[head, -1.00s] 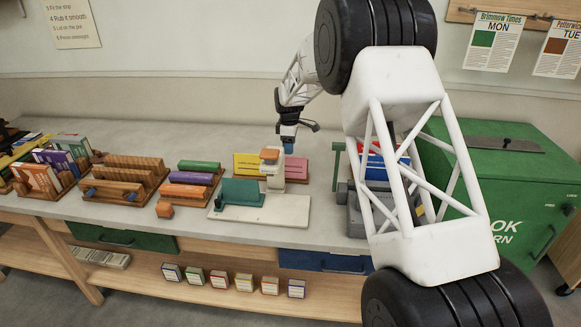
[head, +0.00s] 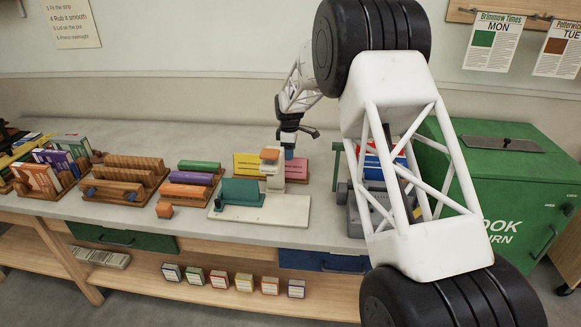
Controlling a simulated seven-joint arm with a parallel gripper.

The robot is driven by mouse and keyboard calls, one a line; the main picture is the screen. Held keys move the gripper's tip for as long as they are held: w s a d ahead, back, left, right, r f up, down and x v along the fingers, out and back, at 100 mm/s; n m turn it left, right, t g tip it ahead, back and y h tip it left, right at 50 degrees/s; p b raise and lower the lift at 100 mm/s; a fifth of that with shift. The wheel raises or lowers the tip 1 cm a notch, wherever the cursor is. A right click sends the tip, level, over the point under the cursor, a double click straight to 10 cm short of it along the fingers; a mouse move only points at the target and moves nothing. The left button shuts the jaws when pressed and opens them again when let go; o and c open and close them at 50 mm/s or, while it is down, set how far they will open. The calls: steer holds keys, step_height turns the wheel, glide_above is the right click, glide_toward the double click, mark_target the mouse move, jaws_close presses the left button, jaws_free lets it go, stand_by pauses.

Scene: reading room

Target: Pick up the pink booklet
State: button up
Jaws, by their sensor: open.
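The pink booklet (head: 296,168) stands in a wooden rack on the counter, to the right of a yellow booklet (head: 246,164). A pale upright device with an orange top (head: 270,155) stands in front of the two and hides part of them. My gripper (head: 289,152) points down just above and in front of the pink booklet in this view. It is open and small in the picture, and its fingertips are partly hard to make out. I cannot tell whether it touches the booklet.
A white board (head: 285,210) with a teal block (head: 242,192) lies in front. Racks with green, purple and orange books (head: 192,178) stand to the left. A green book return box (head: 500,185) stands to the right. Bare counter (head: 320,150) shows behind.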

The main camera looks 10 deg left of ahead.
mark_target(290, 166)
steer(key=shift+s+f, duration=0.1)
steer(key=shift+f, duration=2.5)
steer(key=c, duration=1)
